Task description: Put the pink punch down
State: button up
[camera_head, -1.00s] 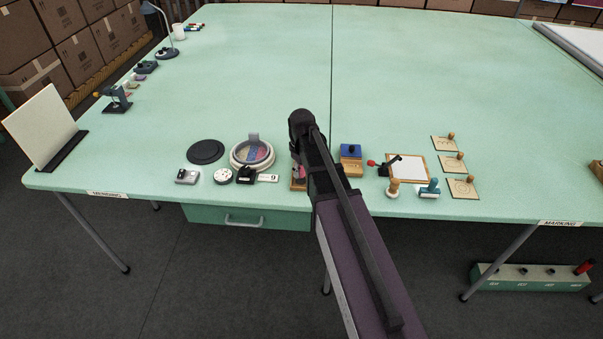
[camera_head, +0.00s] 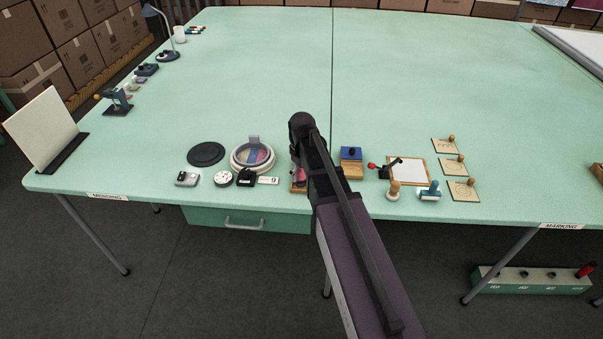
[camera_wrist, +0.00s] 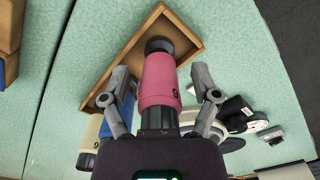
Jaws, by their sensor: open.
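The pink punch (camera_wrist: 160,80) stands between the two fingers of my gripper (camera_wrist: 158,100) in the wrist view. Its dark end rests in a shallow wooden tray (camera_wrist: 118,62). The fingers are apart, one on each side of the punch, and a gap shows beside it. In the head view only a sliver of the punch (camera_head: 299,174) shows, because my arm hides most of it. The tray's edge (camera_head: 297,189) shows there too, and my gripper's fingers are hidden behind the arm.
Stamps and a white pad (camera_head: 408,170) lie to the right. The far table is clear.

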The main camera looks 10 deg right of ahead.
jog(key=shift+r, duration=0.1)
notch_tip(320, 180, up, 12)
jog(key=p, duration=1.2)
dwell(0.7)
jog(key=s+m, duration=0.5)
jog(key=s, duration=1)
jog(key=shift+s, duration=0.3)
dwell(0.3)
jog(key=c, duration=0.3)
jog(key=shift+s, duration=0.15)
